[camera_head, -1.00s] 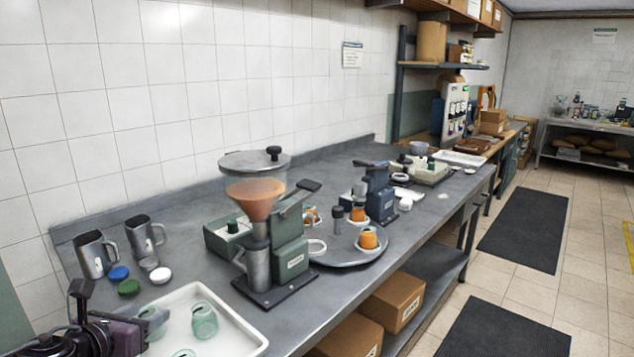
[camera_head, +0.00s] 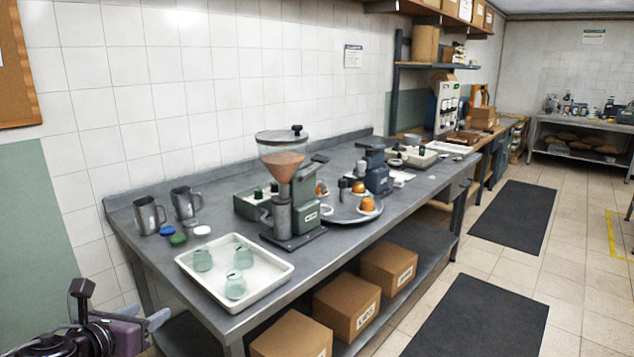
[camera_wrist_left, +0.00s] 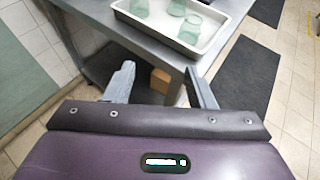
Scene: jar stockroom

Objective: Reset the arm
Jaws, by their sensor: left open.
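My left gripper (camera_head: 157,322) is at the lower left of the head view, in front of the near end of the steel counter and apart from it. In the left wrist view its two fingers (camera_wrist_left: 162,90) stand apart with nothing between them. Beyond them are the counter's edge and the white tray (camera_wrist_left: 214,45), which holds several pale green glass jars (camera_wrist_left: 190,28). The tray (camera_head: 284,278) with its jars (camera_head: 236,286) also shows in the head view. My right gripper is not in view.
On the steel counter (camera_head: 150,252) stand a grinder (camera_head: 289,205), two metal mugs (camera_head: 148,215), small lids (camera_head: 178,239) and a round tray (camera_head: 340,213) with orange-filled cups. Cardboard boxes (camera_head: 346,306) sit on the lower shelf. The floor (camera_head: 575,290) at the right is open, with dark mats.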

